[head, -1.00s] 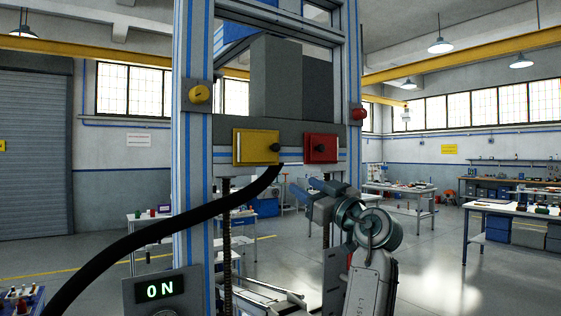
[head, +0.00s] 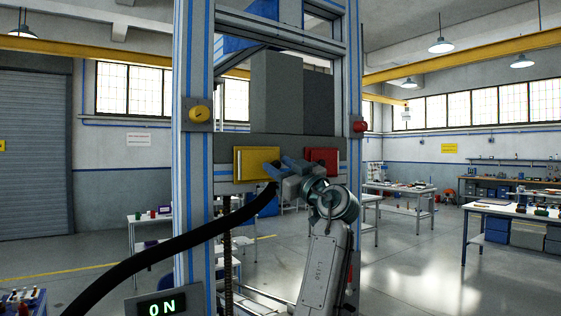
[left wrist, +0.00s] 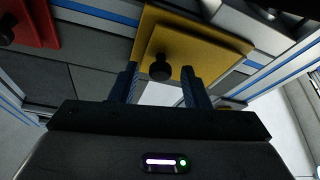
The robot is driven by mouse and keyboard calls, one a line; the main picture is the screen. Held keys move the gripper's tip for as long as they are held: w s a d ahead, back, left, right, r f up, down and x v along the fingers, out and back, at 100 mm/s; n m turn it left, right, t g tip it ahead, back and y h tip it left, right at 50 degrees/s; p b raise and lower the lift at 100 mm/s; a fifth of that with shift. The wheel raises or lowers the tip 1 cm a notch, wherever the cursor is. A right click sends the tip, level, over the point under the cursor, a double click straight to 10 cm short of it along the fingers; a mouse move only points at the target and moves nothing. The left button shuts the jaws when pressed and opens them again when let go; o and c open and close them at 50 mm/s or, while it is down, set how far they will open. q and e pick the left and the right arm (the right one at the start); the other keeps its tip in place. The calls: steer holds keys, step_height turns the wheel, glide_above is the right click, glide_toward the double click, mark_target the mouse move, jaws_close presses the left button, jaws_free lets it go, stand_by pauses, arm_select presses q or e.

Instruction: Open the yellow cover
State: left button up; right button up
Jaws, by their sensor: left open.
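The yellow cover (head: 248,166) is a square plate on the grey crossbar of the blue-striped frame, and it appears closed. It also shows in the left wrist view (left wrist: 213,52), with a black round knob (left wrist: 160,67) on its face. My left gripper (head: 281,169) is at the cover's lower right corner in the head view and partly hides the knob there. In the left wrist view the open jaws (left wrist: 162,86) point at the cover, with the knob between and just beyond the fingertips. I cannot tell whether they touch it. My right gripper is not in view.
A red cover (head: 323,160) sits right of the yellow one, close to my left gripper. A thick black hose (head: 170,247) curves up to below the covers. A box reading "ON" (head: 163,308) stands at lower left. Worktables stand behind, with open floor around.

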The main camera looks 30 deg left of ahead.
arm_select(q)
steer(key=shift+a, duration=0.1)
jaws_close()
